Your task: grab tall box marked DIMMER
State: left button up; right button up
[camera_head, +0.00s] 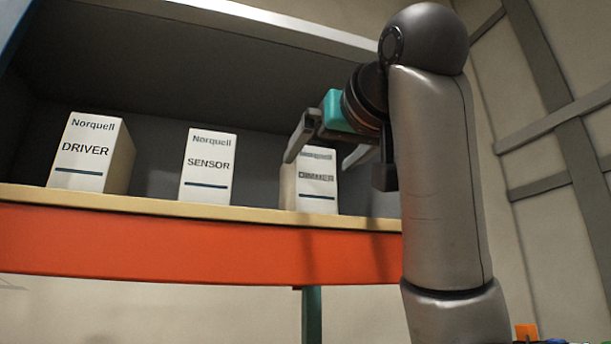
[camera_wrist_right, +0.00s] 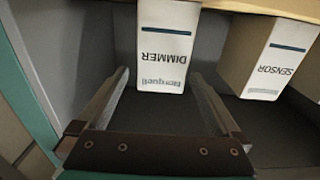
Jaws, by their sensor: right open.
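The tall white box marked DIMMER (camera_head: 316,192) stands upright on the shelf, rightmost of three boxes in the head view. My right gripper (camera_head: 315,158) is open in front of it, and one finger hides part of its upper left. In the right wrist view the DIMMER box (camera_wrist_right: 166,50) appears upside down, beyond and between the two open fingertips of the right gripper (camera_wrist_right: 160,80). I see no contact between fingers and box. My left gripper is in neither view.
The box marked SENSOR (camera_head: 208,165) stands left of the DIMMER box, and the box marked DRIVER (camera_head: 88,155) is at far left. The shelf (camera_head: 150,205) has a pale front edge above an orange beam (camera_head: 180,247). Gaps separate the boxes.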

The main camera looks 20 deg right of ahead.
jog(key=shift+w, duration=1.1)
jog(key=shift+w+a+p, duration=0.2)
jog(key=shift+w+p, duration=1.6)
jog(key=shift+w, duration=0.85)
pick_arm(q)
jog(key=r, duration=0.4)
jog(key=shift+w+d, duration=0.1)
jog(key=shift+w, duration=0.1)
pick_arm(e)
jog(key=shift+f, duration=0.1)
jog(key=shift+c, duration=0.2)
jog(key=shift+c, duration=0.7)
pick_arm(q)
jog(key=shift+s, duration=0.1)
pick_arm(e)
jog(key=c, duration=1.4)
